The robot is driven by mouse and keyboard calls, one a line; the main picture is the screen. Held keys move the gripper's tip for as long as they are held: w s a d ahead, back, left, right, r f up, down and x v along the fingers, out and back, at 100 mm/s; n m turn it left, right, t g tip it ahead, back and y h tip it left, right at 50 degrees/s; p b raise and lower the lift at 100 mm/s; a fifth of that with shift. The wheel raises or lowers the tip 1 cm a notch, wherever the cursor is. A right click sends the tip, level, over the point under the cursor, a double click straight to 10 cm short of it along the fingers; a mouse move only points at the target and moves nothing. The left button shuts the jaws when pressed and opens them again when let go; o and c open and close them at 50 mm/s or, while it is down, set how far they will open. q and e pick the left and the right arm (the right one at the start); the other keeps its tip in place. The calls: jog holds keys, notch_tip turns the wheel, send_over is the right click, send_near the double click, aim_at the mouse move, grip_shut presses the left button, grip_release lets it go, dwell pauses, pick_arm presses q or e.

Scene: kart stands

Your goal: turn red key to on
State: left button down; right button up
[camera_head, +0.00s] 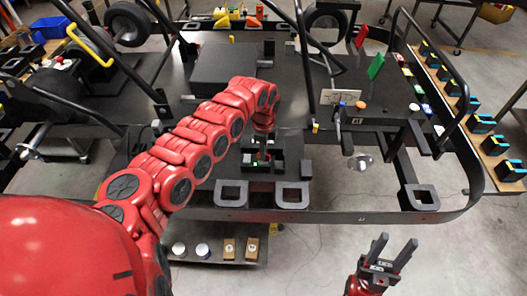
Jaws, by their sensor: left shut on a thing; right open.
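My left arm reaches from the lower left to the middle of the kart stand. Its gripper (263,148) points down at a small black box (277,160) on the black panel. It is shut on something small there. A bit of red, which looks like the red key (267,157), shows at the fingertips. The key's turn position is too small and too covered to tell. My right gripper (395,246) is open and empty, below the stand's front edge and over the floor.
Black bars rise around the stand. Floor at the lower right is clear.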

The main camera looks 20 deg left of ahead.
pick_arm(q)
jog(key=c, duration=0.8)
grip_release()
jog(key=shift+c, duration=0.2)
jog(key=shift+r, duration=0.1)
jog(key=shift+w+r, duration=0.1)
jog(key=shift+r, duration=0.25)
notch_tip(320, 180, up, 16)
jog(key=b, duration=0.5)
jog(key=shift+r, duration=0.25)
